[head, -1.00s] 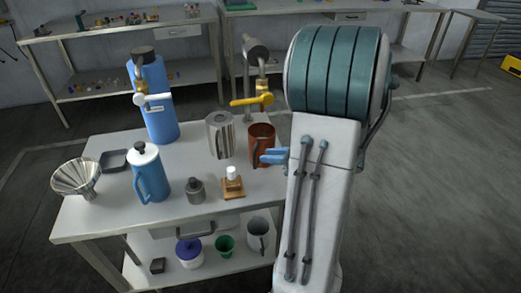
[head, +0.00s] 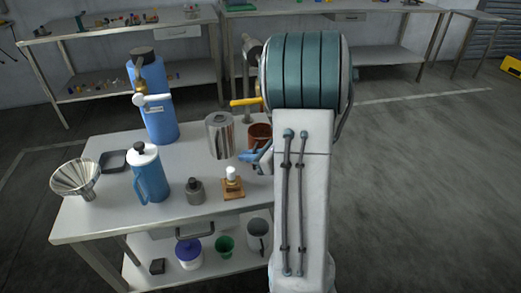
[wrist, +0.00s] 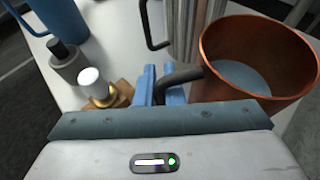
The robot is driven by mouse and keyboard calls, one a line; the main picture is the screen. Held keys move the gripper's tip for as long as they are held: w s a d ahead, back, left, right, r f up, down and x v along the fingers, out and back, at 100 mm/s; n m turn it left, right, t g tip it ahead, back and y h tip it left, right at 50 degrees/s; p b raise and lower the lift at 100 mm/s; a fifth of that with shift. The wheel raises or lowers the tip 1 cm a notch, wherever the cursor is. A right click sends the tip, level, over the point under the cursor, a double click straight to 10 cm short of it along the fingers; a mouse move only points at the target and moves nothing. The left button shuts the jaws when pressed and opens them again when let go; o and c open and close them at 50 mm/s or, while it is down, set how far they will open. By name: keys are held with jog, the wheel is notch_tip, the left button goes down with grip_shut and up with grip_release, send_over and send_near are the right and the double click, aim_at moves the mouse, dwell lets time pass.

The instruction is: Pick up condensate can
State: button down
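A copper-brown can (head: 260,131) with a dark handle, which I take for the condensate can, stands upright on the table, partly hidden by my arm in the head view. In the wrist view the can (wrist: 285,45) is at the right, open-topped, with a grey-blue inside. Its handle (wrist: 182,76) reaches left to my gripper. My gripper's blue fingers (wrist: 159,88) stand on either side of the handle's outer part. In the head view my gripper (head: 256,154) is low beside the can's near side. The gap around the handle is small, and I cannot tell whether the fingers press on it.
A steel can (head: 219,136) stands close to the copper can. A small brown stand with a white knob (head: 233,185) and a grey bottle (head: 194,191) are nearby. A blue jug (head: 151,175), a funnel (head: 75,178) and a blue tank (head: 158,105) with taps stand further left.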

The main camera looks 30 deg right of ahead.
jog(key=shift+r, duration=0.1)
dwell(0.3)
jog(key=shift+r, duration=0.8)
jog(key=s+d+r, duration=0.1)
jog(key=s+d, duration=0.3)
jog(key=s, duration=0.3)
jog(key=s+d, duration=0.5)
jog(key=s, duration=0.3)
jog(key=shift+d+r+b, duration=0.3)
jog(key=shift+r+b, duration=0.05)
jog(key=shift+b, duration=0.05)
